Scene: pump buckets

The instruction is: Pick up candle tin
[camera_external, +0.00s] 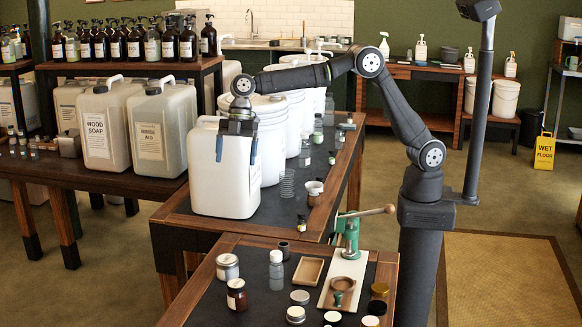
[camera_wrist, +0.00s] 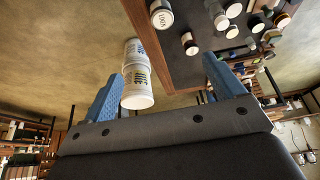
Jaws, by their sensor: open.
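A short pale tin with a metallic lid, likely the candle tin (camera_external: 228,267), stands upright at the left of the near table. In the wrist view a pale tin (camera_wrist: 161,15) with a label that seems to read "LINEN" is at the top edge, near the table's edge; it looks like the same one. My gripper (camera_external: 237,155) is open and empty, with blue finger pads pointing down in front of the large white container, well above and behind the tin. In the wrist view my gripper (camera_wrist: 168,65) has its fingers wide apart with nothing held between them.
An amber jar (camera_external: 237,294) and a clear bottle (camera_external: 276,270) stand close to the tin. A wooden tray (camera_external: 308,271), several lids and a green hand press (camera_external: 350,240) are to the right. The large white container (camera_external: 224,172) and white buckets (camera_external: 270,135) crowd the table behind.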

